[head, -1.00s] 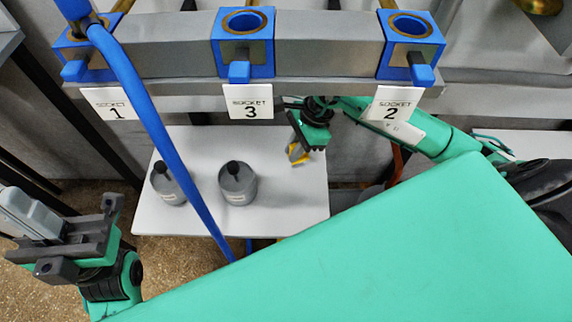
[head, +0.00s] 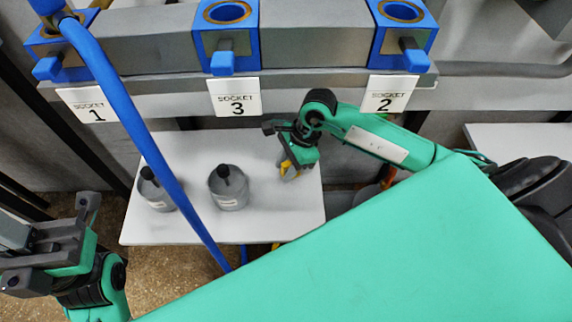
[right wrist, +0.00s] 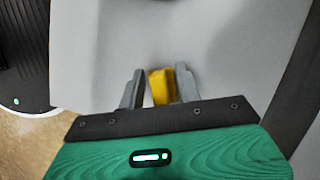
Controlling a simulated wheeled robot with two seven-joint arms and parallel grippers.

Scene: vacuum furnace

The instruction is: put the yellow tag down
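My right gripper (head: 287,158) is low over the white table, near its right end. It is shut on the yellow tag (right wrist: 160,87), which sits between the two grey fingertips in the right wrist view. In the head view only a small yellow piece of the tag (head: 284,165) shows beside the fingers. I cannot tell whether the tag touches the tabletop. My left gripper (head: 45,245) is at the lower left edge of the head view, away from the table.
Two grey canisters with black knobs, one left (head: 157,190) and one right (head: 229,187), stand on the white table (head: 180,229). A blue hose (head: 125,105) crosses in front. Behind are blue sockets labelled 1 (head: 90,105), 3 (head: 236,98) and 2 (head: 388,95). Bare tabletop lies between the right canister and the right gripper.

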